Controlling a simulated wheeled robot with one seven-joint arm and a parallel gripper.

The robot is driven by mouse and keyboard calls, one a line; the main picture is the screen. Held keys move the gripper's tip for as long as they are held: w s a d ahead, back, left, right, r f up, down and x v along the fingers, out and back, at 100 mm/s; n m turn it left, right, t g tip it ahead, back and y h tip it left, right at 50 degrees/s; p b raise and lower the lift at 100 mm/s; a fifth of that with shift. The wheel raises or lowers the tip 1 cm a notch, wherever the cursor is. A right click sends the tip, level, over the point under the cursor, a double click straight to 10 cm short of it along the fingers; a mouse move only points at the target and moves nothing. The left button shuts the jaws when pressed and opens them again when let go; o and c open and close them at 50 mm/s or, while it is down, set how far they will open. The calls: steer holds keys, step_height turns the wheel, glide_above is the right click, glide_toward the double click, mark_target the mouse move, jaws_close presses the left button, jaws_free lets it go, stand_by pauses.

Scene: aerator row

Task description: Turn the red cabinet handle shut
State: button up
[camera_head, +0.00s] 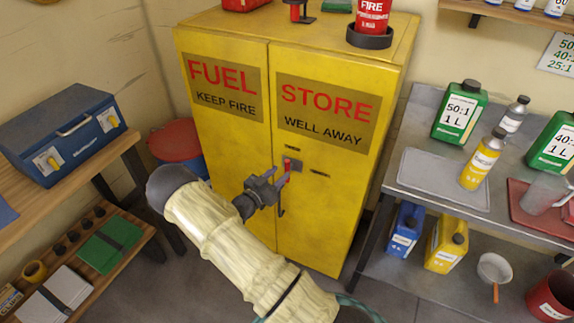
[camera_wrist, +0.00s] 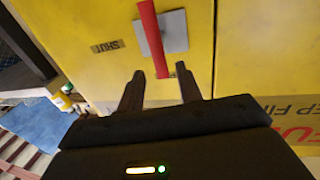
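The yellow two-door cabinet (camera_head: 230,160) stands against the wall, its doors flush at the seam. Its red handle (camera_head: 286,171) sits on a grey plate on the right door and points roughly downward. In the wrist view the red handle (camera_wrist: 149,30) crosses the grey plate (camera_wrist: 176,32), and its near end lies between my fingertips. My gripper (camera_head: 279,186) is at the handle; in the wrist view my gripper (camera_wrist: 160,72) is open, with visible gaps beside the handle. A small label reading SHUT (camera_wrist: 108,46) is left of the plate. Contact cannot be told.
A metal bench (camera_head: 415,150) with bottles stands right of the cabinet. A fire extinguisher (camera_head: 372,15) is on top.

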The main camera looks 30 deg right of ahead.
mark_target(286, 167)
steer(key=x, duration=0.5)
steer(key=shift+w+d+p, duration=0.15)
steer(key=shift+d+p, duration=0.05)
steer(key=shift+p, duration=0.1)
jaws_close()
